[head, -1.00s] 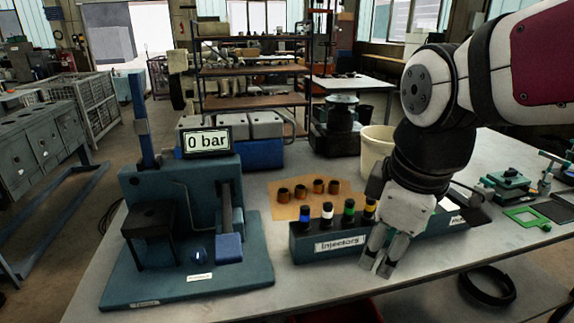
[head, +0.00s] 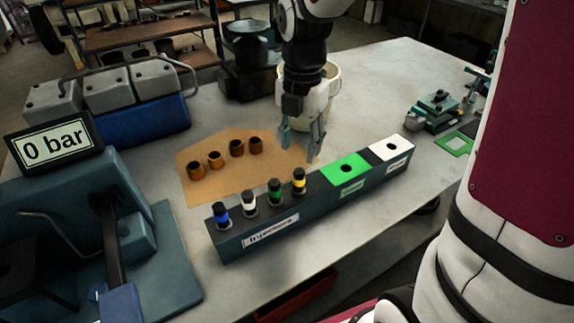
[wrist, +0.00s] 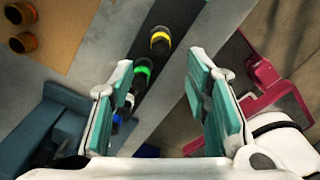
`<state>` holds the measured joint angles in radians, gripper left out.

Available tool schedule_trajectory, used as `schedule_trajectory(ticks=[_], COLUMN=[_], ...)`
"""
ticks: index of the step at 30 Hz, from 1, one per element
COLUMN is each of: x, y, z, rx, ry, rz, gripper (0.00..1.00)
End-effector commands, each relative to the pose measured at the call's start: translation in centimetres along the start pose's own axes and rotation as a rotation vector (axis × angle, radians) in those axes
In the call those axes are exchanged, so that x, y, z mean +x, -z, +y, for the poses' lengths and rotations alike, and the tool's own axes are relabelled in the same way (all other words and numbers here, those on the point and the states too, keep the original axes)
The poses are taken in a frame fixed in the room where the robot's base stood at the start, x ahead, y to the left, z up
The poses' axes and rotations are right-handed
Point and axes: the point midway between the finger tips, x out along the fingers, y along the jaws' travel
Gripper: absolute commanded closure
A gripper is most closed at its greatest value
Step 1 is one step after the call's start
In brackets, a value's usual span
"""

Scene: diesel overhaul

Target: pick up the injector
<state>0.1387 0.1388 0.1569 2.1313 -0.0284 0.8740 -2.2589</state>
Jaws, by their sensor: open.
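Several injectors stand upright in a dark rack (head: 232,245) labelled "Injectors", banded blue (head: 221,216), white (head: 249,203), green (head: 275,191) and yellow (head: 299,182). My gripper (head: 302,150) is open and empty, fingers pointing down, just beyond the yellow-banded injector in the head view and apart from it. In the wrist view the yellow-banded injector (wrist: 160,40) shows between and ahead of the open fingertips (wrist: 160,66). The green-banded one (wrist: 142,72) is beside the left finger, which partly hides the others.
The rack's right end has a green section (head: 346,168) and a white section (head: 391,149), each with a hole. Several copper-coloured sleeves (head: 215,160) stand on a tan sheet (head: 195,190). A test stand with a "0 bar" display (head: 54,148) is at left. A cream bucket (head: 334,82) stands behind my gripper.

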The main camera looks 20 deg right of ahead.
Motion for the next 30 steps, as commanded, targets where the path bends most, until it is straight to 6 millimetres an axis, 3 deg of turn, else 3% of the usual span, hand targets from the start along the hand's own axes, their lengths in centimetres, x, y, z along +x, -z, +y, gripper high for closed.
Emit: schedule_trajectory(ticks=[7, 15, 24, 30], x=[4.5, 6.4, 10.4, 11.1], y=[0.0, 0.0, -0.1, -0.2], z=[0.0, -0.1, -0.1, -0.1], rx=[0.001, 0.002, 0.002, 0.003], ry=[0.002, 0.001, 0.002, 0.0], rz=[0.003, 0.001, 0.002, 0.0], gripper=[0.57, 0.57, 0.57, 0.57])
